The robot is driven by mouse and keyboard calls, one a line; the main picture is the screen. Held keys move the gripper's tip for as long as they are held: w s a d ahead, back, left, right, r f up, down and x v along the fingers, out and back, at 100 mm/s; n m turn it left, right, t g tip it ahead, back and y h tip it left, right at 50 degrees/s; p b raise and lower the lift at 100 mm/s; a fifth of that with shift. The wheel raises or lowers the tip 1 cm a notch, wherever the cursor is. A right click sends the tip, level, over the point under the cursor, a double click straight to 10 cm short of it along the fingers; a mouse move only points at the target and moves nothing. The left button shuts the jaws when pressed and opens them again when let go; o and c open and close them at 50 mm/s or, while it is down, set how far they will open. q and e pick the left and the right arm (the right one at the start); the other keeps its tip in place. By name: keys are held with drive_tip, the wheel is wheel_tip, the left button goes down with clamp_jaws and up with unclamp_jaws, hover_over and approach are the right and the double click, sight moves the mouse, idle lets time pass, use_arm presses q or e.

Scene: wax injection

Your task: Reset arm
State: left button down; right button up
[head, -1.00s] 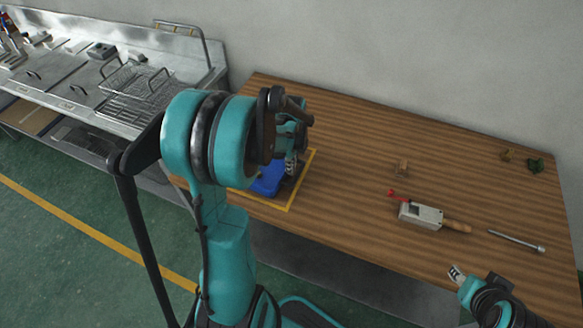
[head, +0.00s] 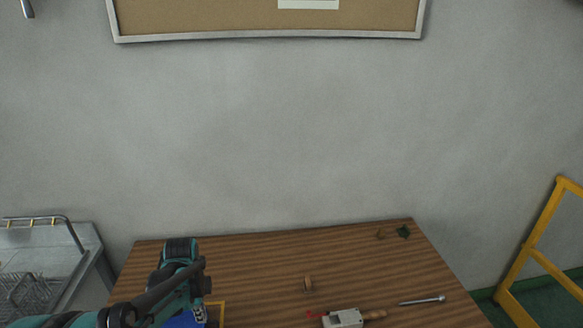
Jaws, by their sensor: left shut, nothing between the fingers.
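My left arm comes in at the lower left, and its gripper (head: 207,316) points down beside a blue object (head: 182,320) on the table. The left gripper is shut and empty, partly hidden by my own arm and cut by the lower edge. My right gripper is out of the picture.
The wooden table (head: 265,265) holds a grey device (head: 343,319) with a wooden handle, a metal rod (head: 423,300), a small brown piece (head: 308,283) and a green piece (head: 403,231). A metal sink unit (head: 85,250) stands left; a yellow rail (head: 535,235) stands right.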

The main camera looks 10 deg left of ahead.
use_arm(q)
drive_tip(key=s+d+r+n+t+b, duration=0.3)
drive_tip(key=s+d+n+t+b, duration=0.2)
drive_tip(key=s+d+n, duration=0.7)
drive_tip(key=shift+d+r+n+t+b, duration=0.35)
drive_tip(key=shift+n+t, duration=0.55)
drive_tip(key=shift+n, duration=0.7)
